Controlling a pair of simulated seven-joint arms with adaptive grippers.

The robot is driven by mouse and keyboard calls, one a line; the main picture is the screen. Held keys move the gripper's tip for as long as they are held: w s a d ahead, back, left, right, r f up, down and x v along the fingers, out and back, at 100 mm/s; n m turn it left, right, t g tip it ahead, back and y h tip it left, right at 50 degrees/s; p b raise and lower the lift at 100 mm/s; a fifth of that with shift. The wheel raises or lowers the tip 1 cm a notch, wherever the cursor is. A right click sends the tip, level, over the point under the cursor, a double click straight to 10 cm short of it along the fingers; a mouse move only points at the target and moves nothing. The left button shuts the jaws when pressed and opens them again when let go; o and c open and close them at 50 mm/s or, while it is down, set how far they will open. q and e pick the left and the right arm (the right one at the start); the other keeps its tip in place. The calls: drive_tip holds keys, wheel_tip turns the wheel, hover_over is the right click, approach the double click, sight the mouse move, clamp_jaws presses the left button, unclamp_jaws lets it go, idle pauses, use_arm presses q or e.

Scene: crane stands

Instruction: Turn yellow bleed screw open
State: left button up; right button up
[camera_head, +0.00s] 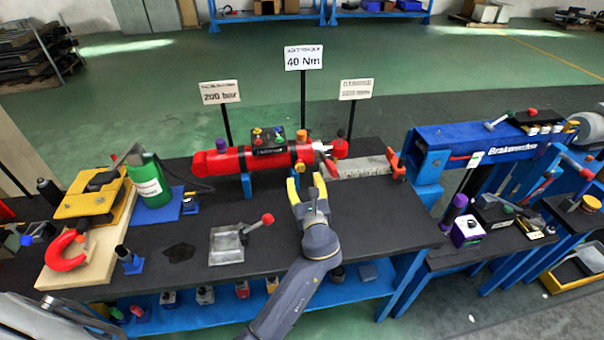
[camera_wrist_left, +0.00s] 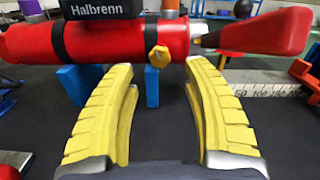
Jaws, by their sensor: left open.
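A red cylinder (camera_head: 250,159) lies across blue supports on the dark bench; it also shows in the left wrist view (camera_wrist_left: 110,45). The yellow bleed screw (camera_wrist_left: 159,56), with a hexagonal head, sits on the cylinder's near side, towards its right end. In the head view a small yellow spot (camera_head: 299,167) shows there. My left gripper (camera_head: 306,182) is open, its yellow fingers pointing at the cylinder. In the left wrist view the screw head appears between the fingertips (camera_wrist_left: 160,68), with space on both sides; contact is not visible.
A red lever (camera_wrist_left: 265,32) sticks out at the cylinder's right end, close beyond the right finger. A metal tray (camera_head: 227,245) with a red-knobbed handle is left of my arm. Sign posts (camera_head: 303,58) stand behind. The bench (camera_head: 390,230) right of my gripper is clear.

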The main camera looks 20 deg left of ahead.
use_arm(q)
drive_tip(key=shift+v, duration=2.35)
